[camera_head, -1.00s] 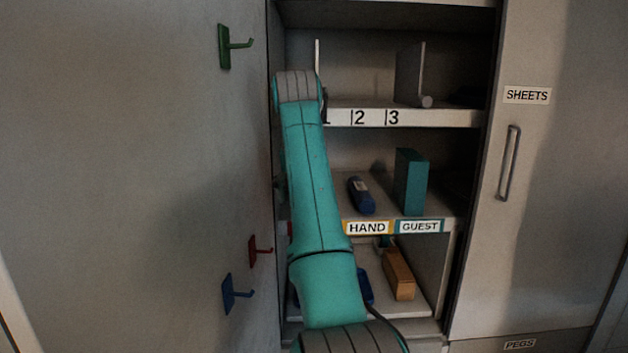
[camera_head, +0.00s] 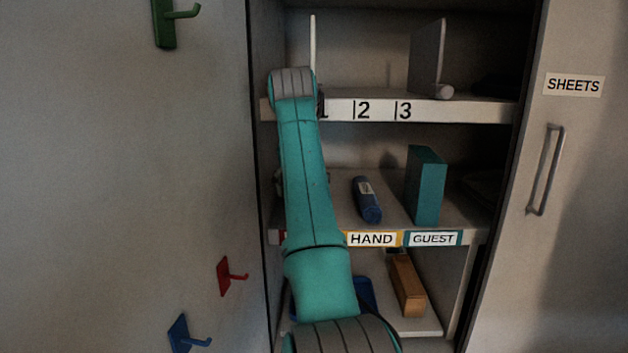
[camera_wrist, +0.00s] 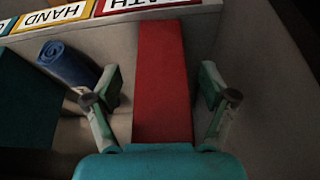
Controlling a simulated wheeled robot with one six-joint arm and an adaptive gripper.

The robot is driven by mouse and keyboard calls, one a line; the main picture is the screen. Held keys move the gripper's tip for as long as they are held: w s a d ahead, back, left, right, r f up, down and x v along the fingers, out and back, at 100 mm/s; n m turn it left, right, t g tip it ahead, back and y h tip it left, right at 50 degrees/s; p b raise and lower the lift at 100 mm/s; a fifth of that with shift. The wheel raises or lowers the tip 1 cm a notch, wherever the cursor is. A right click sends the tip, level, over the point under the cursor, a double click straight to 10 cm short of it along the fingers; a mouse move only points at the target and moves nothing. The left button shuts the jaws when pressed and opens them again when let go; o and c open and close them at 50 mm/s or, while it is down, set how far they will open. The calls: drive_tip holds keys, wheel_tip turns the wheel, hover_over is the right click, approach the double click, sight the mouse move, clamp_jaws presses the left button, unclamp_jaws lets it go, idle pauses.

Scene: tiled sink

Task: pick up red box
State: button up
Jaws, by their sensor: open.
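The red box (camera_wrist: 162,75) shows in the wrist view as a long red block on the middle shelf, behind the label ending in "ATH". My gripper (camera_wrist: 160,90) is open, with one finger on each side of the red box and a visible gap to each side. The near end of the box is hidden under my gripper's body. In the head view my arm covers the red box and the gripper.
An orange-brown box (camera_head: 408,285) is on the shelf below. The numbered shelf (camera_head: 440,109) is above. A panel with hooks is at left.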

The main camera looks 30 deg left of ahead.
drive_tip(key=shift+w+a+f, duration=0.15)
drive_tip(key=shift+a+f, duration=0.05)
drive_tip(key=shift+f, duration=0.35)
drive_tip(key=c, duration=1.4)
drive_tip(key=shift+c, duration=0.8)
drive_tip(key=shift+d+r, duration=0.1)
drive_tip(key=shift+r, duration=0.25)
